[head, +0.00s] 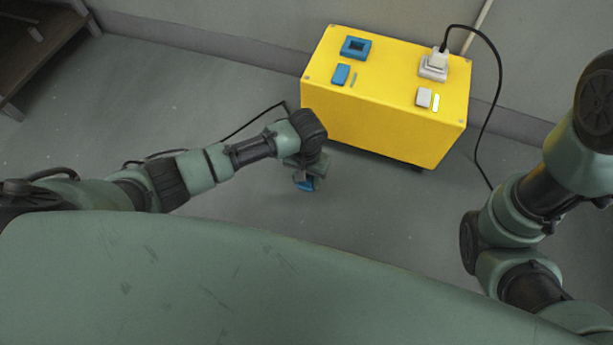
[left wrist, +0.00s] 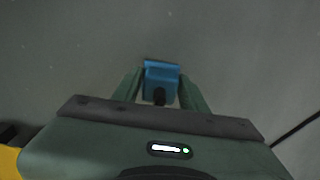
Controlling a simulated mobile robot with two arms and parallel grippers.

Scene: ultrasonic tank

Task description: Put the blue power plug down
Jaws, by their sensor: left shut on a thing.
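My left gripper (head: 306,179) is in front of the yellow box, low over the grey floor. It is shut on the blue power plug (head: 304,185). In the left wrist view the blue power plug (left wrist: 161,80) sits between the two green fingers of the gripper (left wrist: 161,92), with a dark round cable end facing the camera. Most of the plug is hidden by the gripper in the head view. I cannot tell whether the plug touches the floor. My right arm shows at the right, but its gripper is out of view.
The yellow box (head: 385,115) has a blue socket (head: 356,48), a blue switch (head: 341,75), a white plug (head: 439,58) in a white socket, and a white switch (head: 424,97). Black cables run at both sides. A dark shelf (head: 40,40) stands at upper left. Open floor (head: 190,100) lies left.

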